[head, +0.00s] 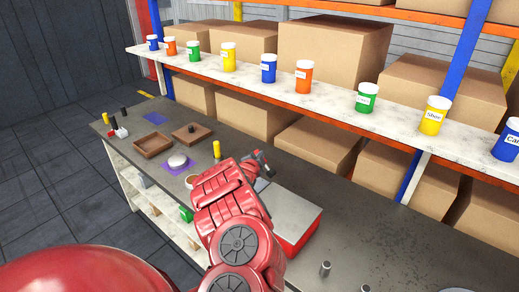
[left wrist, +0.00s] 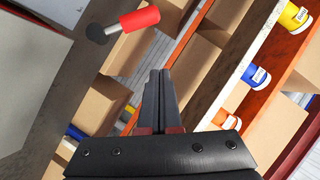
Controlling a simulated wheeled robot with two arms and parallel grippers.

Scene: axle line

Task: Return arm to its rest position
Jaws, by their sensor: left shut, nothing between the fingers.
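My left arm reaches in over the dark grey counter in the head view, and its gripper (head: 262,163) is over the counter, near a red box with a grey top. In the left wrist view the two dark fingers of the gripper (left wrist: 160,85) lie together with nothing between them. They point towards the shelving and cardboard boxes. My right gripper is not in view.
The counter (head: 345,228) carries brown trays (head: 153,145), a yellow cylinder (head: 217,149) and the red box (head: 305,238). Behind it, a white shelf (head: 330,93) holds several coloured, labelled jars. A red-handled item (left wrist: 140,18) shows in the left wrist view.

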